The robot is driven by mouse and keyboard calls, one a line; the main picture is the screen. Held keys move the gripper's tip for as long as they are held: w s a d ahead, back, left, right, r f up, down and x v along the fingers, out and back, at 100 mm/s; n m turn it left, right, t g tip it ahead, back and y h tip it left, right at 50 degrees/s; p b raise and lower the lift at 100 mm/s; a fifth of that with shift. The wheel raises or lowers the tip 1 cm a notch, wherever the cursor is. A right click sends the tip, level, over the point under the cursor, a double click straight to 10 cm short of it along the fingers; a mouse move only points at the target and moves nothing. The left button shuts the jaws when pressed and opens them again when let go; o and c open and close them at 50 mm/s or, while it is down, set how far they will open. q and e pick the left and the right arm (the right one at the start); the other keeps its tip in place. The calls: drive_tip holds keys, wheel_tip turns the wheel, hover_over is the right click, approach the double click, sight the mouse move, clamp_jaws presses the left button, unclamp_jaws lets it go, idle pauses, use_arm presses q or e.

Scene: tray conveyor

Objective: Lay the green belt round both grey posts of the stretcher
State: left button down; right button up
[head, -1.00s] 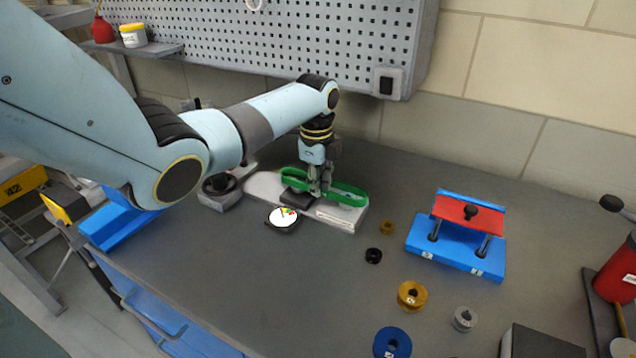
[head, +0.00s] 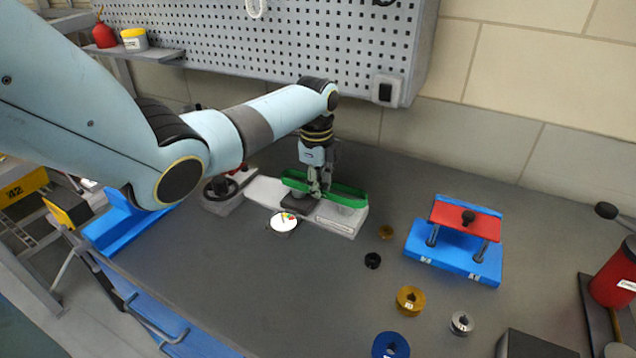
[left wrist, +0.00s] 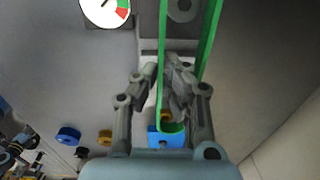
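The green belt (head: 345,194) is a long narrow loop over the pale stretcher (head: 348,220) at the back of the bench. My left gripper (head: 319,188) points down at its near middle. In the left wrist view one strand of the belt (left wrist: 162,60) runs between the fingers of my left gripper (left wrist: 161,72), which look closed on it. A round grey post top (left wrist: 182,8) shows between the two strands at the top of that view. The other post is not clearly seen. I cannot tell how high the belt sits on the posts. My right gripper is out of view.
A blue fixture with a red bar (head: 466,218) stands to the right. Several rings, including a brass one (head: 411,299) and a blue one (head: 390,346), lie in front.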

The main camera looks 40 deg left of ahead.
use_arm(q)
drive_tip(key=shift+p, duration=0.6)
idle(0.7)
drive_tip(key=shift+f+b, duration=1.15)
drive_tip(key=shift+f, duration=0.45)
drive_tip(key=c, duration=1.4)
unclamp_jaws()
drive_tip(key=shift+r, duration=0.1)
wheel_tip(320, 180, up, 12)
drive_tip(key=shift+s, duration=0.35)
